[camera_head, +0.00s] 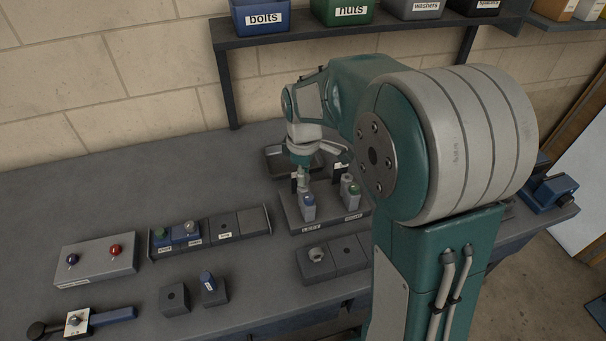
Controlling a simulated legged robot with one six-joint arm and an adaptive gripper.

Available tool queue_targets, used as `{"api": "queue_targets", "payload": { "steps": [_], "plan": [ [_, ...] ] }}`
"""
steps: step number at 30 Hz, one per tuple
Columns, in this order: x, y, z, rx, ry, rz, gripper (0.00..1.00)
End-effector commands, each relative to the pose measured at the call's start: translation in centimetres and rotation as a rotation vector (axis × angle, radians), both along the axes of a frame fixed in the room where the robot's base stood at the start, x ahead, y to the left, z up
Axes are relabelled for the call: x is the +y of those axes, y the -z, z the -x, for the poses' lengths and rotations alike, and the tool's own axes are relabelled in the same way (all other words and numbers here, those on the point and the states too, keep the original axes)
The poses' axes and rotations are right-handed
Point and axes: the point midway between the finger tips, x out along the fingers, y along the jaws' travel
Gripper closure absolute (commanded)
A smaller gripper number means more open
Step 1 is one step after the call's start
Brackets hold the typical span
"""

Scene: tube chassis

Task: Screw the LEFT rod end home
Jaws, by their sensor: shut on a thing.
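A dark fixture block (331,221) stands on the bench, with one label at its left that seems to read LEFT and another at its right. My gripper (302,186) points down over the left half of this block. It is shut on a small pale metal part, which looks like the left rod end (303,176). The fingers hide most of it, and I cannot tell how deep its thread sits. A green-topped piece (353,194) and a pale metal part (346,181) stand on the right half.
A rack with several labelled slots (254,221) lies left of the fixture, and a low block (347,254) with a metal nut-like part lies in front. A bin shelf (300,39) hangs behind.

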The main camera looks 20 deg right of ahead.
Motion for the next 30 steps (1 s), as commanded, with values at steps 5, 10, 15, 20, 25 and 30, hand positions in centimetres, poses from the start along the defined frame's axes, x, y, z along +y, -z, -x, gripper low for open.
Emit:
{"api": "queue_targets", "payload": {
  "steps": [5, 10, 15, 20, 25, 30],
  "plan": [
    [0.0, 0.38, 0.3, 0.013, -0.151, -0.001, 1.0],
    [0.0, 0.38, 0.3, 0.013, -0.172, -0.001, 1.0],
    [0.0, 0.38, 0.31, 0.013, -0.182, -0.001, 1.0],
    [0.0, 0.4, 0.3, 0.014, -0.331, -0.002, 1.0],
    [0.0, 0.42, 0.29, 0.013, -0.519, -0.003, 1.0],
    [0.0, 0.43, 0.29, 0.013, -0.619, -0.004, 1.0]
  ]
}}
